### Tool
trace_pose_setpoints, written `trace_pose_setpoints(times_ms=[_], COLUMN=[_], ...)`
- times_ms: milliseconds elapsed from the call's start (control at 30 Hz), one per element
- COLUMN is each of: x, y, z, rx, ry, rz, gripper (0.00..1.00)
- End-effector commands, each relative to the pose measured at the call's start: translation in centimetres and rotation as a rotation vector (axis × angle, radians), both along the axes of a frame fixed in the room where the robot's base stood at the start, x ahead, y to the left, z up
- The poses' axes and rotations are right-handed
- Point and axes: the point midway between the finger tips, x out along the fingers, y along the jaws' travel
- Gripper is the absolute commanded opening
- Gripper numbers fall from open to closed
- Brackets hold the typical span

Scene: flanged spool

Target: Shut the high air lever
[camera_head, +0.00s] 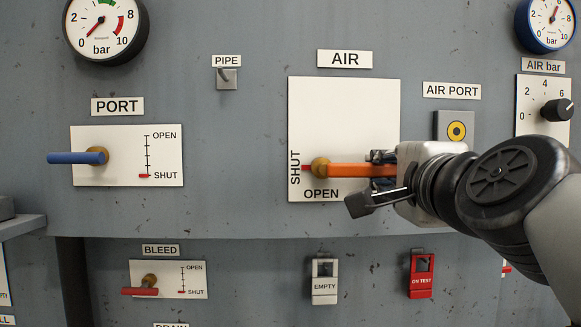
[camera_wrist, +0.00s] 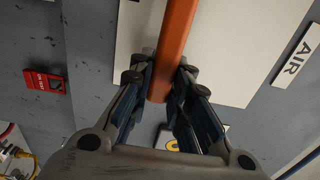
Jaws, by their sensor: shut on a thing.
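The orange air lever (camera_head: 350,171) is on the white AIR plate (camera_head: 345,110). It lies about level, running right from its brass pivot (camera_head: 320,168). A small red mark left of the pivot sits beside the sideways word SHUT; the word OPEN is below the pivot. My gripper (camera_head: 382,171) comes from the right and is shut on the lever's outer end, which its fingers partly hide. In the wrist view, the orange lever (camera_wrist: 175,40) runs between the two fingers of my gripper (camera_wrist: 165,82), with one on each side.
The AIR PORT fitting (camera_head: 456,130) and AIR bar knob (camera_head: 556,109) are close to my arm on the right. The blue PORT lever (camera_head: 78,157) and red BLEED lever (camera_head: 141,291) are at left. EMPTY (camera_head: 324,288) and ON TEST (camera_head: 421,282) tags hang below.

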Motion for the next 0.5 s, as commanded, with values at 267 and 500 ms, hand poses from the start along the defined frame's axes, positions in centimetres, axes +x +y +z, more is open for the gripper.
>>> trace_pose_setpoints(times_ms=[267,500], x=[0.01,0.02], y=[-0.01,0.01], z=[-0.09,-0.14], rx=[0.017,0.017], ry=[-0.001,0.001], rz=[0.0,0.0], gripper=[0.0,0.21])
